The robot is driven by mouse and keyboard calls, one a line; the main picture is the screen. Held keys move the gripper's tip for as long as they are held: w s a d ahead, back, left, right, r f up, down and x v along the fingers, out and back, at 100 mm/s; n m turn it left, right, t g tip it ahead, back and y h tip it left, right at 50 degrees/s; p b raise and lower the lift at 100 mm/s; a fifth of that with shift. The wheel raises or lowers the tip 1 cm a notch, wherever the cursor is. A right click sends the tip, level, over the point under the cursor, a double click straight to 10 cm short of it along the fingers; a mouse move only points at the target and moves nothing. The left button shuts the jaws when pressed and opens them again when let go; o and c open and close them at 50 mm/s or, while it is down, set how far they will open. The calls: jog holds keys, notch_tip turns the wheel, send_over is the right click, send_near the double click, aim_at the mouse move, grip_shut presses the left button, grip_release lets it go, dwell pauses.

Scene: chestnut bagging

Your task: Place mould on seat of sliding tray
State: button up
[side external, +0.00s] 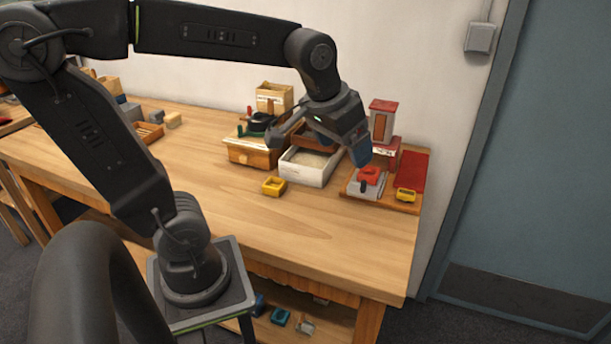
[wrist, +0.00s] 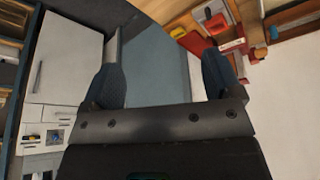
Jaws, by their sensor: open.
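My gripper (side external: 318,148) is open and empty above the back right of the bench; its two dark blue fingers stand apart in the wrist view (wrist: 163,75). A small yellow mould-like block (side external: 273,186) lies on the bench, in front of the white tray. A red block (side external: 370,174) sits on a pale grey base (side external: 358,188) on the wooden board, below and right of my gripper. Another yellow block (side external: 405,195) lies at that board's front right. I cannot tell which of these is the mould, nor make out the sliding tray's seat for certain.
A white open tray (side external: 304,174) stands below my gripper. A wooden box (side external: 251,154) with a green and black top is left of it. A red-topped tower (side external: 382,122) and a red mat (side external: 411,168) are at the right. The bench's front (side external: 330,240) is clear.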

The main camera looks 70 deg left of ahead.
jog(key=s+d+f+m+t, duration=0.1)
jog(key=s+d+f+m, duration=0.1)
jog(key=s, duration=0.6)
jog(key=shift+s+d+f+m+h, duration=0.25)
jog(key=shift+s+d+m+h, duration=0.05)
jog(key=shift+d, duration=0.55)
